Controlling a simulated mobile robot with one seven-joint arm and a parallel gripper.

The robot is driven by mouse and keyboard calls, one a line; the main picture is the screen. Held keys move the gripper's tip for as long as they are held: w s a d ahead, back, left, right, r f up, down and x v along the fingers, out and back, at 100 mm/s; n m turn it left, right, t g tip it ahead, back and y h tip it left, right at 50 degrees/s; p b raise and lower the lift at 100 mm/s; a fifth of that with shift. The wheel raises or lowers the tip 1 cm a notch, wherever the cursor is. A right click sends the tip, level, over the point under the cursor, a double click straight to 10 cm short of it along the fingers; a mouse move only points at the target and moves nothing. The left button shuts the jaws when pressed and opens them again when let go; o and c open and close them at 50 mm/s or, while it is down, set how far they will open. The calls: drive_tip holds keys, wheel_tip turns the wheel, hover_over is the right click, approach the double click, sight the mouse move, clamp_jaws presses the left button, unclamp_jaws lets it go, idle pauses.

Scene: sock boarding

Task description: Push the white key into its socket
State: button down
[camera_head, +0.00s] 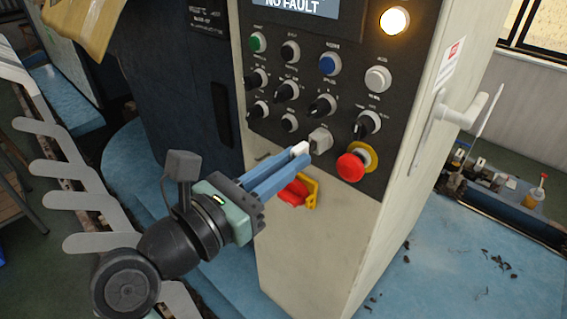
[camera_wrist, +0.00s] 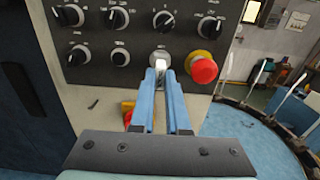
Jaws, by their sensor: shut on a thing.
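My gripper (camera_head: 298,156) is at the front of the dark control panel and its blue fingers are shut on the white key (camera_head: 301,148). The key also shows between the fingertips in the wrist view (camera_wrist: 160,65). The grey socket (camera_head: 321,140) sits low on the panel, just right of and above the fingertips in the head view. In the wrist view the socket (camera_wrist: 160,56) is straight ahead of the key. The key's tip is close to the socket; I cannot tell whether it touches or has entered.
A red emergency stop (camera_head: 351,167) on a yellow ring is right of the socket. A red and yellow switch (camera_head: 297,192) is below the fingers. Several black knobs (camera_head: 285,92) are above. A white door handle (camera_head: 462,110) juts out at the right. The cream panel below is mostly bare.

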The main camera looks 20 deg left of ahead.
drive_tip(key=shift+w+d, duration=0.25)
drive_tip(key=shift+w, duration=0.4)
drive_tip(key=c, duration=0.8)
unclamp_jaws()
drive_tip(key=shift+c, duration=0.2)
drive_tip(key=b+v, duration=0.5)
drive_tip(key=v, duration=0.8)
